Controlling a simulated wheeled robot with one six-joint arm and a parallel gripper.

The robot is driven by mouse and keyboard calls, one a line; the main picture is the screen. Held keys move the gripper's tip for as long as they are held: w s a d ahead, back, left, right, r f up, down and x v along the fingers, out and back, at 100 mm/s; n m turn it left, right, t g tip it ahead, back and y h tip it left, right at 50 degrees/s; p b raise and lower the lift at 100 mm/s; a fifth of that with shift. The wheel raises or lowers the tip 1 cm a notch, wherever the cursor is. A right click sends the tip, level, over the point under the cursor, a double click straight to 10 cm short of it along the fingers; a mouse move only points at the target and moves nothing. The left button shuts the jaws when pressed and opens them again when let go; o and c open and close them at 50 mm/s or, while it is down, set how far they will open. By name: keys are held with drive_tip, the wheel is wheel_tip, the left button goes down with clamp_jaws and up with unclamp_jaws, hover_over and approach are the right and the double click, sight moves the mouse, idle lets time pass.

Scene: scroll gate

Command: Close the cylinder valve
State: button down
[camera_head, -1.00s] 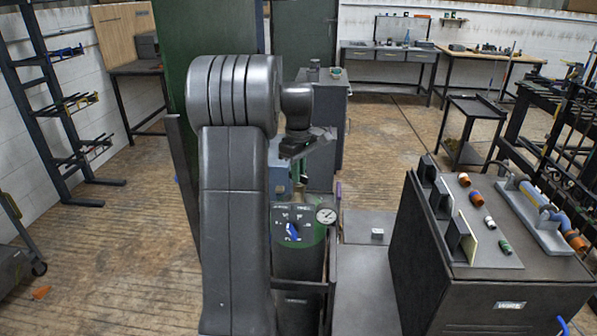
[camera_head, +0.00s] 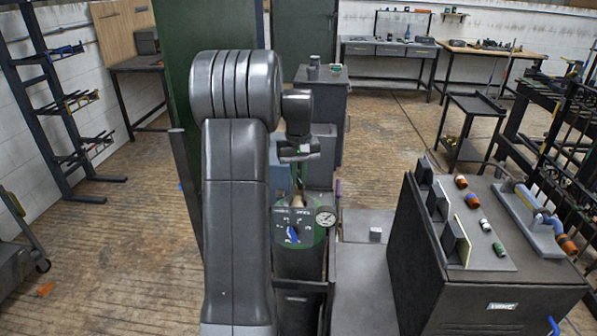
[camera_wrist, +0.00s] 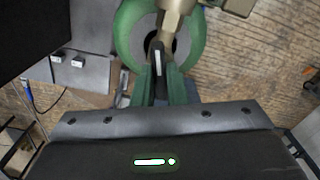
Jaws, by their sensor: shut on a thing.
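In the head view my gripper (camera_head: 298,185) hangs above the cylinder top; the grip there is too small to make out.
A dark cabinet (camera_head: 425,270) with a sloped top of fittings stands to the right. A grey platform (camera_head: 362,280) with a small box (camera_head: 376,234) lies between it and the cylinder. A dark rack (camera_head: 48,100) stands at left; wooden floor is open there.

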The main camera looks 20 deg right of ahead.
drive_tip(key=m+p, duration=0.1)
drive_tip(key=m, duration=0.5)
drive_tip(key=m+p, duration=0.1)
drive_tip(key=m, duration=0.5)
drive_tip(key=shift+m, duration=0.4)
drive_tip(key=m, duration=0.4)
drive_tip(key=shift+m+p, duration=0.3)
drive_tip(key=shift+p, duration=0.05)
drive_tip(key=shift+m, duration=2.2)
drive_tip(key=c, duration=1.5)
unclamp_jaws()
drive_tip(key=shift+o, duration=0.2)
drive_tip(key=shift+r, duration=0.1)
